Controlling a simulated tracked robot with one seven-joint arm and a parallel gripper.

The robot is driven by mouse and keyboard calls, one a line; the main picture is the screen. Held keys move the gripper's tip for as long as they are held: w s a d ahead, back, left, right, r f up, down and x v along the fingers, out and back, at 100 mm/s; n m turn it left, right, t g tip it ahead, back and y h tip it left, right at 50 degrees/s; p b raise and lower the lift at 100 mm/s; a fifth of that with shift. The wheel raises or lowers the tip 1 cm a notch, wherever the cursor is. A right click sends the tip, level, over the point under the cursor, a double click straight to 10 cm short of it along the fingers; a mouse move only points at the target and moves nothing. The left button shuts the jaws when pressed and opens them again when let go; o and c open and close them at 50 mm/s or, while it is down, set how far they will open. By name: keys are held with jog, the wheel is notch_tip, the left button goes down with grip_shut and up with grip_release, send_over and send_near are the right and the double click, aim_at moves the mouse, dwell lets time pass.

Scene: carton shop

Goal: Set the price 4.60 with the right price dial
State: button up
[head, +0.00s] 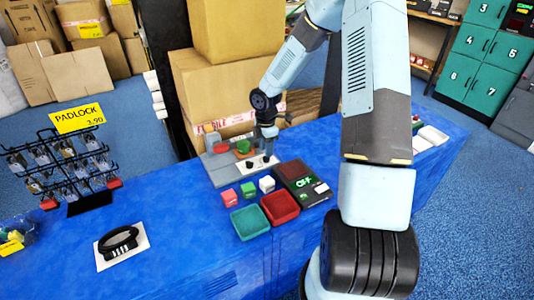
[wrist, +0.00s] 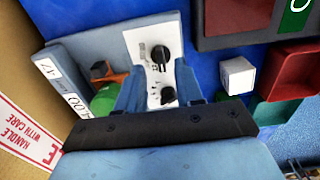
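A white dial plate (wrist: 137,42) carries two black dials. The right price dial (wrist: 160,56) shows at the top of the wrist view, its pointer roughly along the plate. The other dial (wrist: 168,95) lies lower, between my fingers in the picture. In the head view the plate (head: 258,165) sits on the grey stand, partly under my gripper. The dial markings are too small to read.
A dark terminal (head: 300,183) stands right of the plate. In front are red, green and white cubes (head: 248,189), a green tray (head: 250,222) and a red tray (head: 280,208). Cartons (head: 225,88) stand behind. A padlock rack (head: 75,170) is at the left.

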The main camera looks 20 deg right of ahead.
jog(key=shift+f, duration=1.45)
jog(key=shift+c, duration=0.5)
grip_shut()
jog(key=shift+d, duration=0.1)
